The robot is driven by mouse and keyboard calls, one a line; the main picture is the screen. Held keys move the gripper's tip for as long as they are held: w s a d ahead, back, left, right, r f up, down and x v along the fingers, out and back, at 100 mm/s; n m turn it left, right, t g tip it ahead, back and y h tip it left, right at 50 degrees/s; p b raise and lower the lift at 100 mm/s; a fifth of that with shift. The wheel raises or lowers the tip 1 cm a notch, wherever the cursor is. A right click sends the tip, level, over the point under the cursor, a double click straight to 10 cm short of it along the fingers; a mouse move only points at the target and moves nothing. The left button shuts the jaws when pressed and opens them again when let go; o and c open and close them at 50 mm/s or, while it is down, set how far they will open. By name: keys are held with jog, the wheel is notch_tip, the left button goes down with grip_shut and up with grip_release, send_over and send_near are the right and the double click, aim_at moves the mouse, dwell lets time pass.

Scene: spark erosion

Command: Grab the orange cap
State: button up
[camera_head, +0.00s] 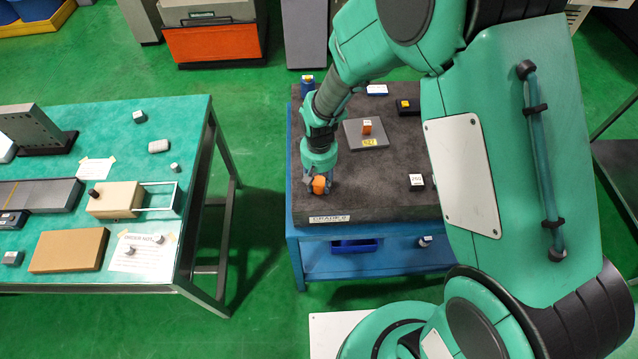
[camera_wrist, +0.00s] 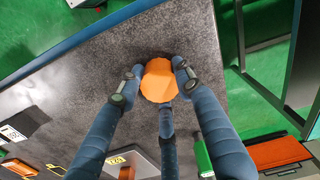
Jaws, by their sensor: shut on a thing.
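The orange cap (camera_head: 319,184) is at the left front of the dark granite plate (camera_head: 350,207), under my gripper. In the wrist view the cap (camera_wrist: 159,80) is a faceted orange piece between the blue-grey fingers. My gripper (camera_head: 319,183) points down over it, and the fingers (camera_wrist: 158,86) are shut on the cap from several sides. The cap's lower side is hidden, so I cannot tell whether it touches the plate.
On the plate stand a grey square pad (camera_head: 367,143) with an orange-and-white block (camera_head: 367,127), a white-topped block (camera_head: 416,180) and a blue item (camera_head: 307,85). A green-topped table (camera_head: 140,200) with several parts stands to the left, across a gap.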

aim_at(319, 182)
jog(key=shift+r, duration=0.45)
notch_tip(319, 182, up, 3)
jog(key=shift+s+f, duration=0.1)
jog(key=s+d, duration=0.2)
jog(key=s, duration=0.5)
jog(key=s+d+r, duration=0.1)
jog(key=s+d, duration=0.2)
jog(key=s, duration=0.5)
jog(key=shift+r+p, duration=0.15)
jog(key=shift+p, duration=0.2)
